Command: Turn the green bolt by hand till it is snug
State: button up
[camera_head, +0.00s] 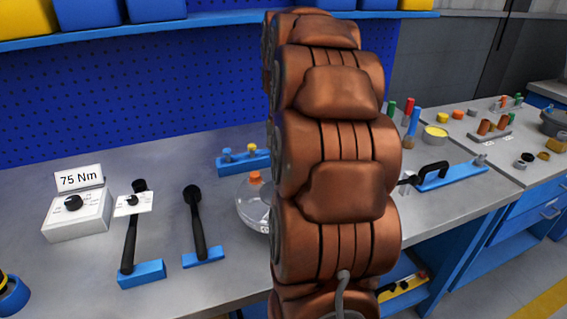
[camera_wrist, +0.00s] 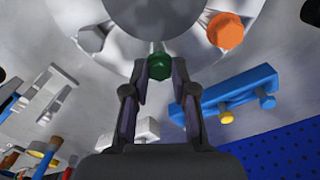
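The green bolt (camera_wrist: 159,66) shows in the wrist view at the rim of the round grey flanged shell (camera_wrist: 120,48). My gripper (camera_wrist: 160,68) has one dark finger on each side of the bolt head, and both fingertips appear to touch it. An orange bolt (camera_wrist: 226,31) is on the flange to the right and a grey bolt (camera_wrist: 91,39) to the left. In the head view the shell (camera_head: 250,207) shows only in part, with the orange bolt (camera_head: 255,177) on top. My copper arm hides the green bolt and my gripper there.
A blue holder (camera_head: 232,165) with small bolts stands behind the shell. Left of it are two black-handled tools (camera_head: 197,225) (camera_head: 130,240) in blue stands and a box with a 75 Nm sign (camera_head: 78,178). A black-handled blue tool (camera_head: 450,175) lies at right.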

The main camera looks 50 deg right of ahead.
jog(key=o, duration=0.4)
jog(key=shift+r, duration=0.1)
jog(key=shift+r, duration=5.9)
